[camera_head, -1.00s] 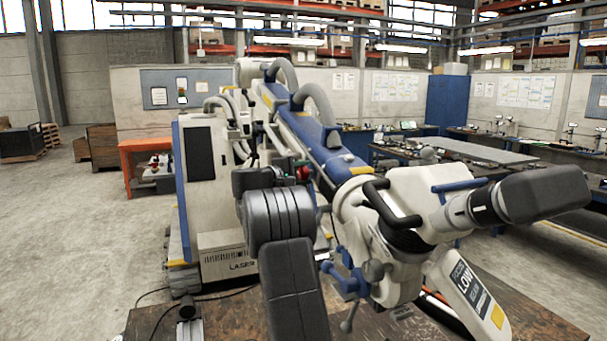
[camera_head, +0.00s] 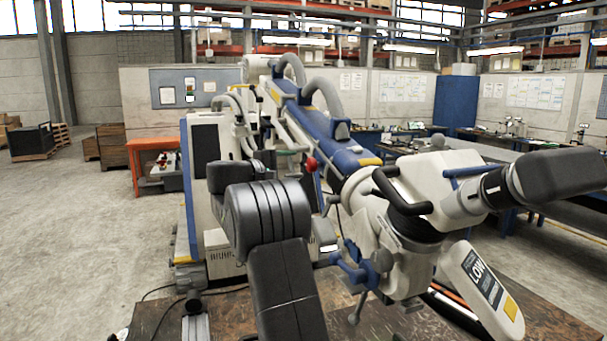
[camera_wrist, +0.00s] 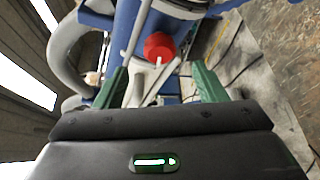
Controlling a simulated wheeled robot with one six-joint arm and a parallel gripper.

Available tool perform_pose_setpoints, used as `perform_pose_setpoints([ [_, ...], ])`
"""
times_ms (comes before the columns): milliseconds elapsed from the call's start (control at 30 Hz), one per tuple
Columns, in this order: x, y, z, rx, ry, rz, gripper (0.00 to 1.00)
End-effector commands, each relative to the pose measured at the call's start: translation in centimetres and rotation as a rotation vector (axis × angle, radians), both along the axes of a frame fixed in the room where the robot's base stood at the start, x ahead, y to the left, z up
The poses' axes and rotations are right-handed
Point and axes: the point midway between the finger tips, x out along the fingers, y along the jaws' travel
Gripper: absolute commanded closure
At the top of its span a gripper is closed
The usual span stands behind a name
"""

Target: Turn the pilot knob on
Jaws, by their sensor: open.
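The pilot knob is most likely the red round knob (camera_wrist: 159,46) in the wrist view, ahead of my gripper. It has a small white mark at its lower edge and sits beside the blue microscope arm (camera_wrist: 124,35). It also shows in the head view (camera_head: 311,164). My gripper (camera_wrist: 160,80) is open, its two green fingers apart on either side below the knob. Nothing is between the fingertips, and the knob looks apart from them. In the head view my own dark arm hides most of the gripper.
The white microscope head (camera_head: 440,180) with black eyepieces (camera_head: 555,175) stands close on the right. Blue handles (camera_head: 350,272) and grey hoses (camera_head: 325,98) stick out near the arm. A wooden table (camera_head: 385,325) lies below. Open floor (camera_head: 70,220) is at the left.

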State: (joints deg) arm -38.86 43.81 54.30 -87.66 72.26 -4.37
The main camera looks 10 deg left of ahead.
Motion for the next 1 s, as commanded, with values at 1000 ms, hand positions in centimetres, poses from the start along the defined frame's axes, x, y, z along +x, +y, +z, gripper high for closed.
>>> perform_pose_setpoints([
  [1000, -1.7, 1.0, 0.4, 0.000, 0.001, -0.005, 0.35],
])
